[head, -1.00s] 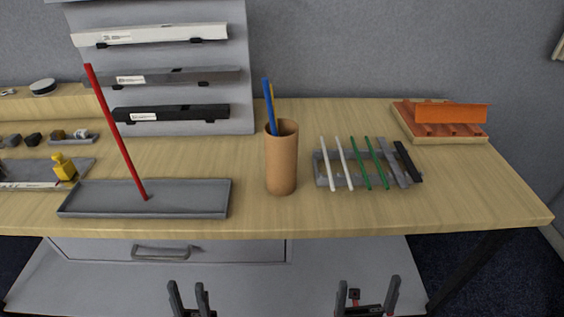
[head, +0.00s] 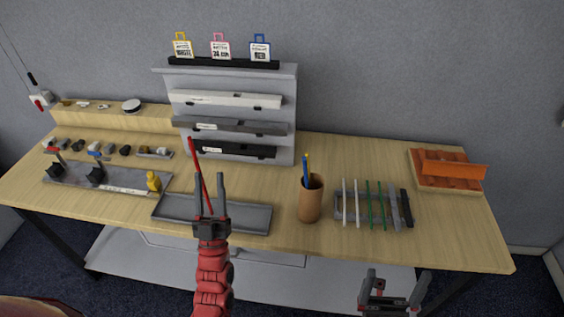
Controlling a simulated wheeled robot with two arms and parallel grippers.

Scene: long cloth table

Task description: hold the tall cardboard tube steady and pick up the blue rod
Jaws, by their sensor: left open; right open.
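The tall cardboard tube (head: 310,203) stands upright on the table, right of the grey tray. The blue rod (head: 305,168) leans inside it with its upper end out of the top, and a thinner yellow piece (head: 309,160) sticks up beside it. The rod's lower part is hidden in the tube. My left gripper (head: 210,192) is open and empty, over the grey tray in the picture and left of the tube. It partly covers the red rod. My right gripper (head: 396,285) is open and empty, in front of the table's front edge, below and right of the tube.
The grey tray (head: 170,216) has the red rod (head: 194,160) standing in it. A rack (head: 377,192) of white, green and dark sticks lies close right of the tube. An orange holder (head: 453,168) is at the far right. A grey shelf stand (head: 285,88) rises behind.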

